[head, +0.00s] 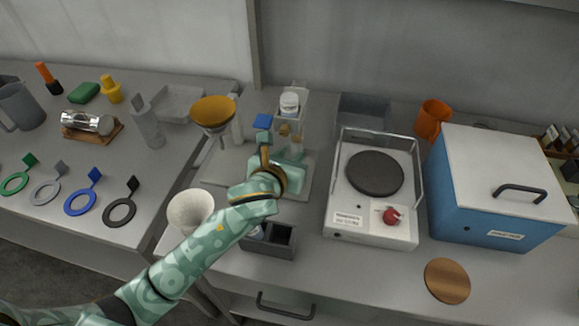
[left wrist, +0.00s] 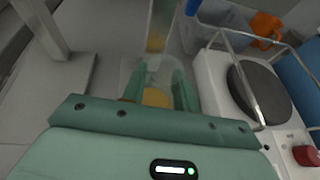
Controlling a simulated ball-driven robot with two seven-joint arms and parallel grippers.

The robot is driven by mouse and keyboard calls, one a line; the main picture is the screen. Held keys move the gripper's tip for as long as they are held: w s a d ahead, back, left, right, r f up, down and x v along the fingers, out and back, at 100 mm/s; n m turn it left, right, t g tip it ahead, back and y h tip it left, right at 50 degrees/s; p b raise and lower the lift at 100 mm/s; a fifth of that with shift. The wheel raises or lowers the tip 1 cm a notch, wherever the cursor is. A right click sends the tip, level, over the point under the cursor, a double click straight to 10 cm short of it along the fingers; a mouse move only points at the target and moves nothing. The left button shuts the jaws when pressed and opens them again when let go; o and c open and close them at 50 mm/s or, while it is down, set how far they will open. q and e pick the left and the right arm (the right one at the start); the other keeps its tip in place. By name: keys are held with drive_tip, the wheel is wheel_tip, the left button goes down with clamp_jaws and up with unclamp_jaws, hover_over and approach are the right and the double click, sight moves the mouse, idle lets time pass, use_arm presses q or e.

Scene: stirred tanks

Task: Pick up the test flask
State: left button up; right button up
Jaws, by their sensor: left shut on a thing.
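My left gripper (head: 290,152) reaches in over the pale stand area at the middle of the bench. In the left wrist view its two green fingers (left wrist: 158,84) are closed on the sides of a clear flask with yellow-orange contents (left wrist: 156,97), which I take for the test flask. In the head view the gripper and wrist largely hide the flask, and I cannot tell whether its base touches the surface. My right gripper is not in view.
A white hot plate (head: 372,228) with a wire rail stands just right of the gripper. A blue box (head: 478,214) is beyond it. A dark grey holder (head: 268,248) and a white funnel-shaped cup (head: 190,211) are nearer. An orange-topped funnel (head: 213,110) stands left.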

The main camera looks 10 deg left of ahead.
use_arm(q)
drive_tip(key=shift+s+d+r, duration=0.15)
drive_tip(key=shift+s+r, duration=0.05)
drive_tip(key=shift+r, duration=0.15)
drive_tip(key=s+d+r+p, duration=0.5)
drive_tip(key=s+d+r, duration=0.2)
drive_tip(key=s, duration=0.4)
drive_tip(key=shift+d+r, duration=0.15)
drive_tip(key=shift+d, duration=0.25)
